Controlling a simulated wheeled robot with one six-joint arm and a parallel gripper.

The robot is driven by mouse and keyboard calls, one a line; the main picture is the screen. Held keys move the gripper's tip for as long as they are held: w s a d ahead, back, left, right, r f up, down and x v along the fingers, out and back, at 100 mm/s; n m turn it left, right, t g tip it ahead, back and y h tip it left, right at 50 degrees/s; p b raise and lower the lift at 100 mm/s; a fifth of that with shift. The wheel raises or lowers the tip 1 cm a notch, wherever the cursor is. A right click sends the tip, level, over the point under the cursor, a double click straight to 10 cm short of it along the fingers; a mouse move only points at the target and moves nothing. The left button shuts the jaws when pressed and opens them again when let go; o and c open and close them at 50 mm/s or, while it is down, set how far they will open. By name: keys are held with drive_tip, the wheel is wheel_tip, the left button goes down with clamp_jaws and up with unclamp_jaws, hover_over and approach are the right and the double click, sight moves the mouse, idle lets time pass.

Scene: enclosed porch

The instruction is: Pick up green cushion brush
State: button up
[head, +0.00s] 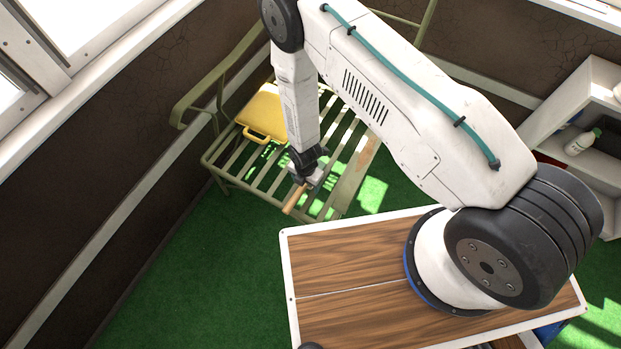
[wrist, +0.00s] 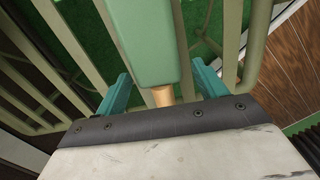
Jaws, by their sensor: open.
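The green cushion brush has a pale green block (wrist: 147,45) and a short piece of light wood (wrist: 162,96) below it in the wrist view. In the head view a wooden handle (head: 294,200) sticks out beside my gripper (head: 307,176), at the near side of a slatted bench; the green part is hidden there. In the wrist view my gripper (wrist: 166,76) is open, with one teal finger on each side of the brush. Gaps show between fingers and brush. Whether the brush touches the slats I cannot tell.
The slatted green bench (head: 232,163) has a metal frame and armrest. A yellow case (head: 264,113) lies on it at the left. A white shelf (head: 570,103) with a bottle (head: 582,142) stands at the right. Green carpet (head: 190,265) is clear at the lower left.

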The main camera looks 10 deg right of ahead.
drive_tip(key=shift+f, duration=0.2)
drive_tip(key=c, duration=1.3)
wheel_tip(320, 180, up, 10)
drive_tip(key=shift+r, duration=0.1)
drive_tip(key=o, duration=0.4)
drive_tip(key=shift+w, duration=0.1)
drive_tip(key=shift+c, duration=0.3)
